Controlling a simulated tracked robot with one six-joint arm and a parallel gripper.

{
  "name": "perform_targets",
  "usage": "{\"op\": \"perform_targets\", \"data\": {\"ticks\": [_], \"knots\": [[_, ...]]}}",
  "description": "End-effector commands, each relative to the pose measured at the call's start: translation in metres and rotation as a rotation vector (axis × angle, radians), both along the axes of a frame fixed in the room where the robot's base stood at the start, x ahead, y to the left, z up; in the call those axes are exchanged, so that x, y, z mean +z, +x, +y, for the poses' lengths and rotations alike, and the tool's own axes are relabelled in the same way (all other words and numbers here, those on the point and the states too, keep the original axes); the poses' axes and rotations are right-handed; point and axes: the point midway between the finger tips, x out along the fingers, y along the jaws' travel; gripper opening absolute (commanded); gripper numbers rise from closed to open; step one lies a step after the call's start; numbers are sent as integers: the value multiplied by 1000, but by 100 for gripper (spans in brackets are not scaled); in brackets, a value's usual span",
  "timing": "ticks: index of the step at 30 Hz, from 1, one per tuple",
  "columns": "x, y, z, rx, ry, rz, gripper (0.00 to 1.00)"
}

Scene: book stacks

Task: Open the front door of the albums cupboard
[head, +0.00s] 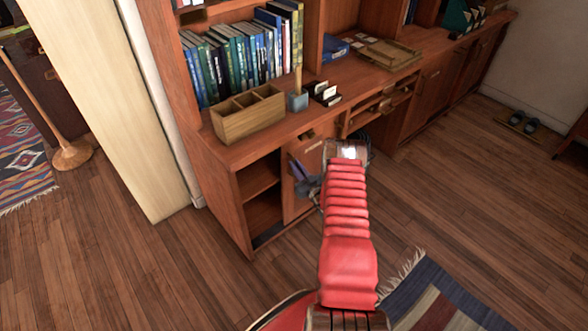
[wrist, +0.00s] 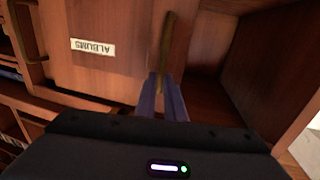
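The albums cupboard door (wrist: 115,75) is a reddish-brown wooden panel. Its white ALBUMS label (wrist: 93,47) reads upside down in the wrist view. A slim upright handle (wrist: 169,40) runs along the door's edge beside the label. My gripper (wrist: 164,80) has its two purple fingers close together, one on each side of the handle's near end. In the head view my gripper (head: 296,168) is at the front of the door (head: 293,205), which my red arm partly covers. I cannot tell whether the door is slightly ajar.
An open shelved compartment (head: 262,178) lies left of the door. A wooden organizer box (head: 247,115), a pencil pot (head: 297,101) and several books (head: 238,55) stand above. A pale upright panel (head: 105,95) is at the left. Bare floor and a striped rug (head: 440,300) lie in front.

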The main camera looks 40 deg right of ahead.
Motion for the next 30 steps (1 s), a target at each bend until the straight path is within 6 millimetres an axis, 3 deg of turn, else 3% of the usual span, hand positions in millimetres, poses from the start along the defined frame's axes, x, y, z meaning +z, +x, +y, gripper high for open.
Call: {"op": "perform_targets", "data": {"ticks": [8, 19, 30], "knots": [[0, 1, 2, 3, 0, 0, 28], [0, -4, 2, 2, 0, 0, 28], [-1, -55, 10, 1, 2, 2, 28]]}}
